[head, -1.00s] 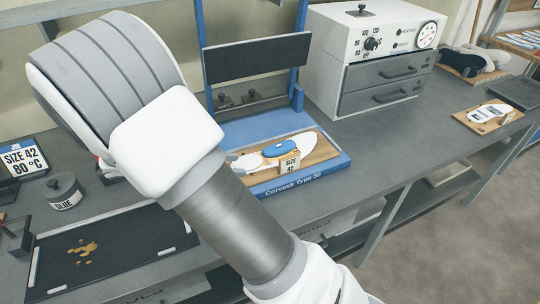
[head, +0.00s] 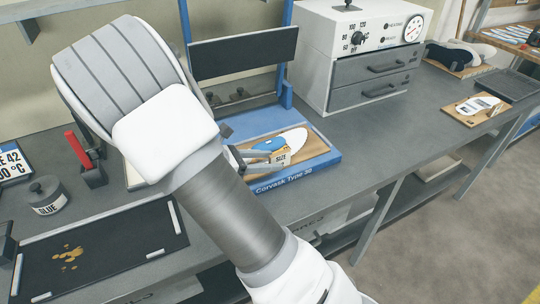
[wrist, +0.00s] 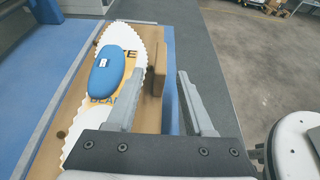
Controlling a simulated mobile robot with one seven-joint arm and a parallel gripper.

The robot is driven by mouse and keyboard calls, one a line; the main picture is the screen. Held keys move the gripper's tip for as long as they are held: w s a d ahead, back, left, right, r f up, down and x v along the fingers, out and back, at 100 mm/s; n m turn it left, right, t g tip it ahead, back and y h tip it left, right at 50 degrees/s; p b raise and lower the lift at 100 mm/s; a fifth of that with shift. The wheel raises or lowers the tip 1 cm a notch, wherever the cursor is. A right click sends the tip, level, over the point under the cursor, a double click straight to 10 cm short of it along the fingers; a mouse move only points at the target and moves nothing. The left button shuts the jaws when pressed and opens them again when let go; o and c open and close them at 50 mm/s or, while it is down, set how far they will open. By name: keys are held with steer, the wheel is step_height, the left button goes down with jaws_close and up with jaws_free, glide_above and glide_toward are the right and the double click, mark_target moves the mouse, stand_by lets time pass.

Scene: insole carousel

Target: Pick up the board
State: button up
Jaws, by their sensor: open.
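A wooden board (head: 315,148) lies on the blue base of the press, bearing a white insole with a blue pad (head: 268,144) and an upright tag reading SIZE. The board also shows in the wrist view (wrist: 164,45), with the pad (wrist: 115,70) on the serrated white sheet and the upright block (wrist: 153,82) near the board's right edge. My gripper (wrist: 157,78) is open. Its fingers stand on either side of the block, with a gap visible on each side. In the head view the fingers (head: 245,156) reach over the board's left part, and my arm hides some of it.
The blue press (head: 325,158) has a dark upper plate behind the board. A white oven (head: 365,55) stands behind right. A second board (head: 464,117) with an insole lies farther right. A glue pot (head: 47,195) and black tray (head: 105,245) are left.

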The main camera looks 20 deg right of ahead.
mark_target(280, 160)
steer(key=x, duration=0.4)
steer(key=shift+r, duration=0.1)
jaws_close()
stand_by(1.3)
